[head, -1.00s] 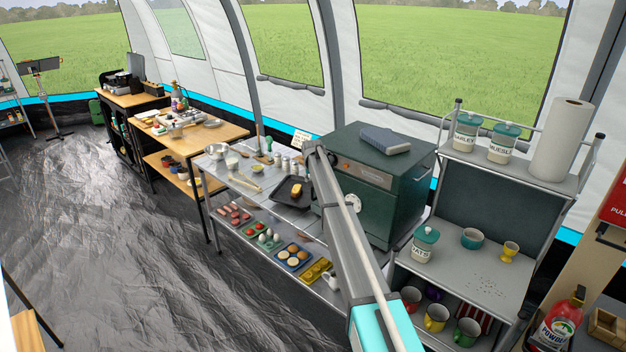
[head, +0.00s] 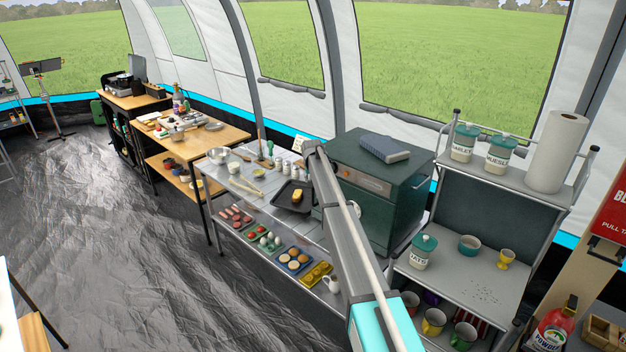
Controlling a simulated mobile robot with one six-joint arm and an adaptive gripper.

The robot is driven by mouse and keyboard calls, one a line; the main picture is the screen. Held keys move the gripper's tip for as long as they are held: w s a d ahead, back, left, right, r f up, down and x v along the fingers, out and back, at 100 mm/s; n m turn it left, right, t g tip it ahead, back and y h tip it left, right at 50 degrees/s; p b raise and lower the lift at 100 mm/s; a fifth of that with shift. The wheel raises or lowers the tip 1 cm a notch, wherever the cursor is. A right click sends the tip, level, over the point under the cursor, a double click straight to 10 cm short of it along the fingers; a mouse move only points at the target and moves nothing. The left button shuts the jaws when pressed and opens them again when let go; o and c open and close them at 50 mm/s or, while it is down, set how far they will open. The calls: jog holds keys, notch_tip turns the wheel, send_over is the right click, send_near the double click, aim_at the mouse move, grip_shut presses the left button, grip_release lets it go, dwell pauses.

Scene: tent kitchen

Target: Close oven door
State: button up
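The oven is a dark green box (head: 412,172) on the right part of the metal worktable, in the head view. Its front has a control strip with an orange light (head: 347,173) above the dark green door area (head: 372,212). My grey arm link crosses in front of the oven's left side and hides part of that front. I cannot tell from this view how far the door stands open. My gripper does not show; the arm's visible far end is by the oven's upper left corner.
A dark tray with a yellow block (head: 297,195) lies left of the oven on the worktable. Several food trays fill its lower shelf. A metal shelf unit (head: 470,283) with jars and mugs stands close on the right. The floor at left is clear.

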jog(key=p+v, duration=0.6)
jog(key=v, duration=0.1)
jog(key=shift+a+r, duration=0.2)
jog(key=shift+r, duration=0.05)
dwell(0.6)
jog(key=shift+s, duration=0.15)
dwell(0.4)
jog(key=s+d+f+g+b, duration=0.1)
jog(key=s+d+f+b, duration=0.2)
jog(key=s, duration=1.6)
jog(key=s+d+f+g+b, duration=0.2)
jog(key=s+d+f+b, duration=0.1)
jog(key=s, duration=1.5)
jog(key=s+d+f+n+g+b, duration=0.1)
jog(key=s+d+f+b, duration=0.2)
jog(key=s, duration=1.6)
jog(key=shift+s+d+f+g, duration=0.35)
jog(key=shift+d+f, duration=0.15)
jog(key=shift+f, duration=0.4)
